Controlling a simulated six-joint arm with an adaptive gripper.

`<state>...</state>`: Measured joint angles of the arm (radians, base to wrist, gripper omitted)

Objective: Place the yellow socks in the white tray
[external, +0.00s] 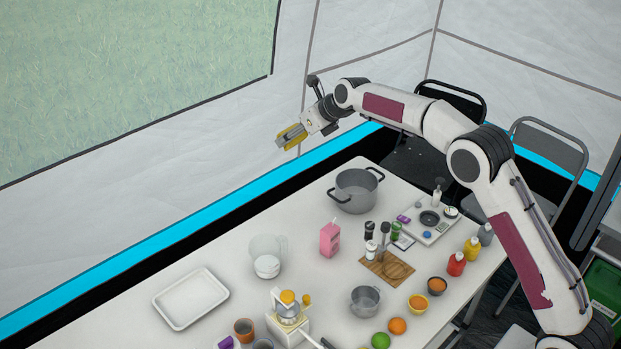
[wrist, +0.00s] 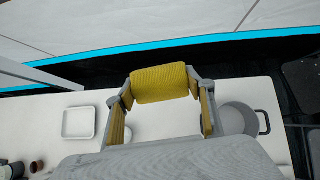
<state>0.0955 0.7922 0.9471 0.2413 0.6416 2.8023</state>
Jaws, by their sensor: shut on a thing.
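The yellow socks (wrist: 165,83) are a ribbed yellow roll, held between the fingertips of my gripper (wrist: 164,90). Yellow strips also show along the inner sides of both fingers; I cannot tell if these are part of the socks. In the external view my gripper (external: 290,137) is shut on the socks, high in the air beyond the table's far edge. The white tray (external: 190,298) lies flat and empty at the left end of the table. It also shows in the wrist view (wrist: 78,123), left of and below the socks.
A clear jug (external: 268,256), a pink carton (external: 330,239) and a grey pot (external: 356,190) stand along the far side. A juicer (external: 288,312) stands right of the tray. Bowls, fruit and bottles crowd the near side. The air around my gripper is free.

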